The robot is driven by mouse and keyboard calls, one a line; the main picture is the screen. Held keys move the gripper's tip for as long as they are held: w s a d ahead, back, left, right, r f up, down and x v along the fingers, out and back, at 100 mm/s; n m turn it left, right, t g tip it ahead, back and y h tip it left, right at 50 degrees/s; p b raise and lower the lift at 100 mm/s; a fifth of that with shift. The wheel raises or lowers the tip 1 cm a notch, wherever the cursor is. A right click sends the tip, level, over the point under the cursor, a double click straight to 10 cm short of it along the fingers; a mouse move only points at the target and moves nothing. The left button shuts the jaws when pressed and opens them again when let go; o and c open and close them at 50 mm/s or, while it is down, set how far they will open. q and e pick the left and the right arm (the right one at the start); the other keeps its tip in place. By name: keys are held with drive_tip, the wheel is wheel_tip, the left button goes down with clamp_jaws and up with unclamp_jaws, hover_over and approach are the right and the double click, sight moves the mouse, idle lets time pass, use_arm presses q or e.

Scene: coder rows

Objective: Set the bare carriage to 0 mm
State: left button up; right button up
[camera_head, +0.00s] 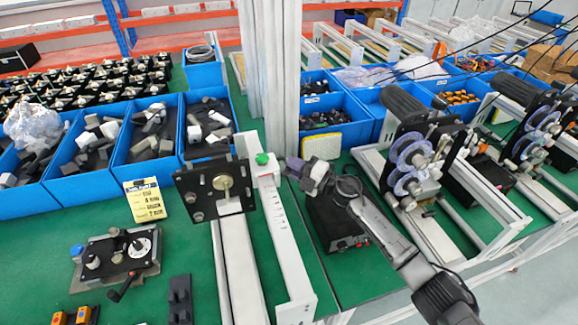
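The bare carriage (218,189) is a black square plate with a brass-coloured round boss. It stands upright near the far end of a white rail (240,265) on the green bench. A white bar with small marks (290,245) runs alongside on the right, and a green knob (262,158) sits at its far end. The marks are too small to read. My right gripper (294,167) is just right of the bar's far end and the green knob, apart from the carriage plate. Its fingers are too small to tell open from shut. My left gripper is out of view.
A yellow card (145,200) stands left of the carriage. A black control box with a dial (118,258) lies in front of it. Blue bins of parts (85,190) line the back. A white column (270,70) rises behind. Fitted rail units (415,160) stand at right.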

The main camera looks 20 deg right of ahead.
drive_tip(key=shift+w+a+r, duration=0.1)
drive_tip(key=shift+w+a, duration=0.3)
drive_tip(key=shift+w, duration=0.05)
clamp_jaws()
